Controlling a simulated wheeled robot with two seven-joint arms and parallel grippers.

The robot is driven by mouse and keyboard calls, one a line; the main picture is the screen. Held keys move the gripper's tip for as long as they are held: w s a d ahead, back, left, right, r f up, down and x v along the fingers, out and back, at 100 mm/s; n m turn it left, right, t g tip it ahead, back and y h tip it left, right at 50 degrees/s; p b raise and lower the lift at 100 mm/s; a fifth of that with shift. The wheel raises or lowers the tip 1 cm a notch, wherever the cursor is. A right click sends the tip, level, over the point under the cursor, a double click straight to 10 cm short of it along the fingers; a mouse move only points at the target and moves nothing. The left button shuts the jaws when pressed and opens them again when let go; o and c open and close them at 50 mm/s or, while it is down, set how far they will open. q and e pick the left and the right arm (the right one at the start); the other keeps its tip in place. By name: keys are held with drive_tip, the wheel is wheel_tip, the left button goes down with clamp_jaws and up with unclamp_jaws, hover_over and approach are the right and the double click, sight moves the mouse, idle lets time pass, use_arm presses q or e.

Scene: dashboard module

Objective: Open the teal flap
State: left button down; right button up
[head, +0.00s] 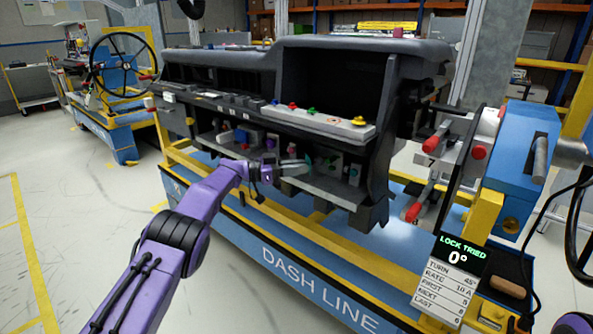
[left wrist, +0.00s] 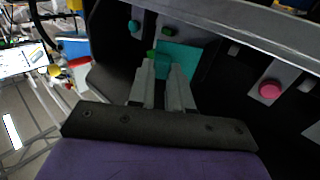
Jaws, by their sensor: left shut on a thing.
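The teal flap (head: 309,163) is a small panel in the lower opening of the dark dashboard module (head: 290,75). It also shows in the left wrist view (left wrist: 186,55), just beyond my fingertips. My left gripper (head: 290,166) reaches into this opening from the left. In the left wrist view its two grey fingers (left wrist: 165,72) are closed around a small teal piece at the flap's near side, which looks like its handle. The fingers hide part of the flap, and I cannot tell how far it stands open. My right gripper is not in view.
A grey shelf with coloured knobs (head: 318,120) juts out above my left gripper. A pink knob (left wrist: 270,90) sits to the right in the left wrist view.

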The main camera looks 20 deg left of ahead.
use_arm(q)
drive_tip(key=c, duration=1)
unclamp_jaws()
drive_tip(key=shift+c, duration=0.2)
drive_tip(key=shift+a, duration=0.15)
drive_tip(key=v, duration=1)
drive_tip(key=shift+a, duration=0.15)
drive_tip(key=shift+s, duration=0.1)
